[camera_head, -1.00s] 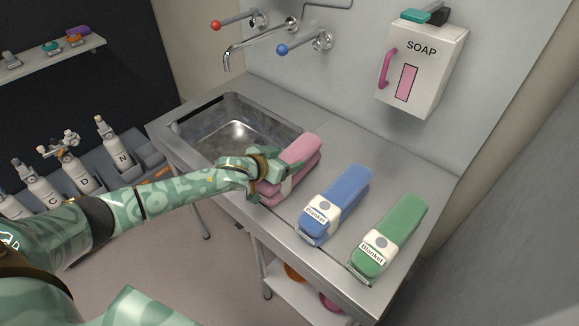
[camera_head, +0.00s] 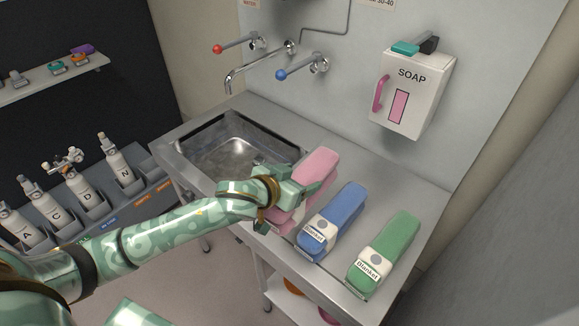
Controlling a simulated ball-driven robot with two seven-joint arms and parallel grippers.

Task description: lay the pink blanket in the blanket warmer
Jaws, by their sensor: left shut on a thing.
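The pink blanket (camera_head: 318,166) is a folded bundle at the front edge of the steel counter, between the sink and the blue blanket. My left gripper (camera_head: 296,188) is shut on the pink blanket from its left side and hides part of it. The blanket looks slightly raised, but I cannot tell whether its underside is clear of the counter. My right gripper is not in view. I see no blanket warmer in this view.
A blue blanket (camera_head: 336,212) lies close right of the pink one, and a green blanket (camera_head: 386,250) lies further right. The sink (camera_head: 232,152) is left. A soap dispenser (camera_head: 411,92) and taps (camera_head: 284,70) are on the wall. Labelled bottles (camera_head: 88,192) stand at left.

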